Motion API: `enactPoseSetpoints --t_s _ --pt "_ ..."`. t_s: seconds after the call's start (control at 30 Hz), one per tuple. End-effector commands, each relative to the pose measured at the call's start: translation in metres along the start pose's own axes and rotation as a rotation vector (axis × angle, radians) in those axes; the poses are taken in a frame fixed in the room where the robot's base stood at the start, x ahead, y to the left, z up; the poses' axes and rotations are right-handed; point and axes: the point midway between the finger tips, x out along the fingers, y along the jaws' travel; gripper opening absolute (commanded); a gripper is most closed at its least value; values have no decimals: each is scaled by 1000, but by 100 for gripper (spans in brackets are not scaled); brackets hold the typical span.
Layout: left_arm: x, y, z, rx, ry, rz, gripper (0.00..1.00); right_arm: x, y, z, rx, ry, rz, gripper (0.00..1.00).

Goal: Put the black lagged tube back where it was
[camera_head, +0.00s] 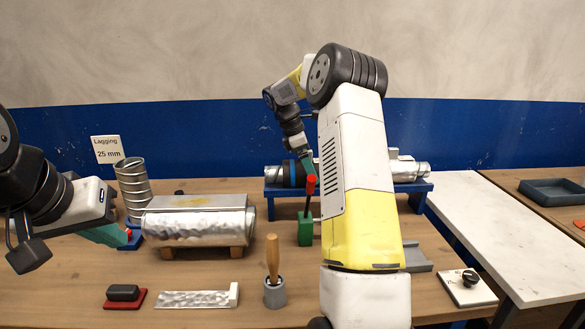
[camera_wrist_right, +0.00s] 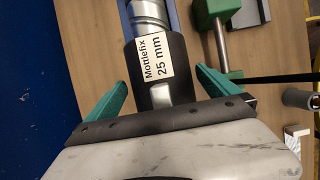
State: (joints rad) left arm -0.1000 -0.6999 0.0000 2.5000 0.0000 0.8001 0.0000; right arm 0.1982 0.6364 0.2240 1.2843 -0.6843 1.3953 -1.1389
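The black lagged tube (camera_wrist_right: 148,62), with a white "Mottlefix 25 mm" label, lies between the spread teal fingers of my right gripper (camera_wrist_right: 161,78) in the right wrist view. Gaps show on both sides, so the fingers do not grip it. In the head view its dark section (camera_head: 287,174) lies on the blue rack (camera_head: 282,191) at the back, in line with silver duct pieces, partly hidden by my right arm. My left gripper (camera_head: 118,235) is at the left, beside the upright spiral duct (camera_head: 133,185); its finger opening cannot be made out.
A silver-wrapped duct (camera_head: 197,222) rests on a wooden cradle. A green block (camera_head: 306,232) with a red handle stands before the rack. A wooden-handled tool in a grey cup (camera_head: 274,291), a metal strip (camera_head: 198,298) and a black-and-red block (camera_head: 124,294) lie in front. A white table (camera_head: 500,235) adjoins right.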

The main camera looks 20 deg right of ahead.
Motion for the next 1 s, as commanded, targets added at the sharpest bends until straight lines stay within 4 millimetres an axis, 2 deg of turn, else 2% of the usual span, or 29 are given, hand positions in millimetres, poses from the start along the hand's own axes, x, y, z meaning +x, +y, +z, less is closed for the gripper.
enactPoseSetpoints --t_s 0.13,0.23,0.6,0.7,0.87,1.0 --pt "0 0 0 0 0 0 0 -3 0 1 1 0 1 99" --pt "0 0 0 0 0 0 0 -13 1 1 1 1 3 99" --pt "0 0 0 0 0 0 0 -90 1 0 0 1 4 99" --pt "0 0 0 0 0 0 0 -105 1 0 1 1 3 99" --pt "0 0 0 0 0 0 0 -120 0 1 2 1 2 99" --pt "0 0 0 0 0 0 0 -136 -12 2 38 22 29 99"
